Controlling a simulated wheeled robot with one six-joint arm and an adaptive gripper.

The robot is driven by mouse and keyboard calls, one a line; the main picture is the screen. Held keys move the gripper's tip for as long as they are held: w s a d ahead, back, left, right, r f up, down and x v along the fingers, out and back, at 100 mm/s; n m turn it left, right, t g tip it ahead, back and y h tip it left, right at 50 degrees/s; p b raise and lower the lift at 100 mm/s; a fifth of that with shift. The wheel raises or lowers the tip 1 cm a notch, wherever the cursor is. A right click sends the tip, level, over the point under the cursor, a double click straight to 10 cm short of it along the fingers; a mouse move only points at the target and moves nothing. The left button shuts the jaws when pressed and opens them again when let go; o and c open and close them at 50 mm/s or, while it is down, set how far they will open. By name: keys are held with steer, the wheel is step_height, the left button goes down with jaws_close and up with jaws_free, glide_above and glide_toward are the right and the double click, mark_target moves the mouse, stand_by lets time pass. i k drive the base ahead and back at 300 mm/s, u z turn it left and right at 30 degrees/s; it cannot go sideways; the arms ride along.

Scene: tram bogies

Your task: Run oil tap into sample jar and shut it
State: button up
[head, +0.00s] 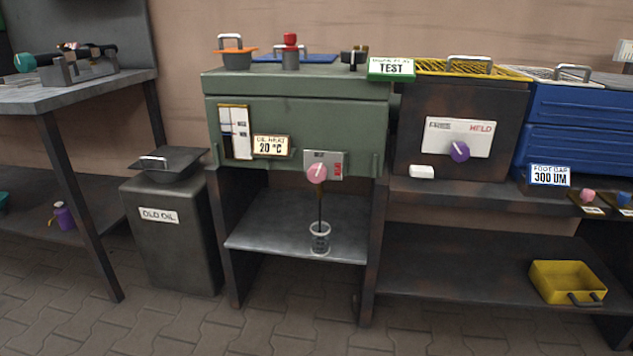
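The oil tap has a round pink knob (317,173) with a pale pointer line on the front of the green oil tank (300,110). A small grey plate (338,160) with a red mark sits behind the knob. A thin dark line, looking like running oil (320,209), drops from below the knob into the sample jar (320,241). The jar is a small clear cup with markings, upright on the grey shelf (270,240) under the tank. Its fill level is too small to tell. My gripper is not in view.
The OLD OIL bin (175,250) stands left of the tank, with a handled lid (170,163). A bench (75,97) is at far left. Right are a dark box with a purple knob (459,152), blue crates (575,110) and a yellow tray (566,281). The paved floor in front is clear.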

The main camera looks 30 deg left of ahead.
mark_target(316, 173)
steer(key=k, duration=0.45)
steer(key=u, duration=0.75)
steer(key=i, duration=0.5)
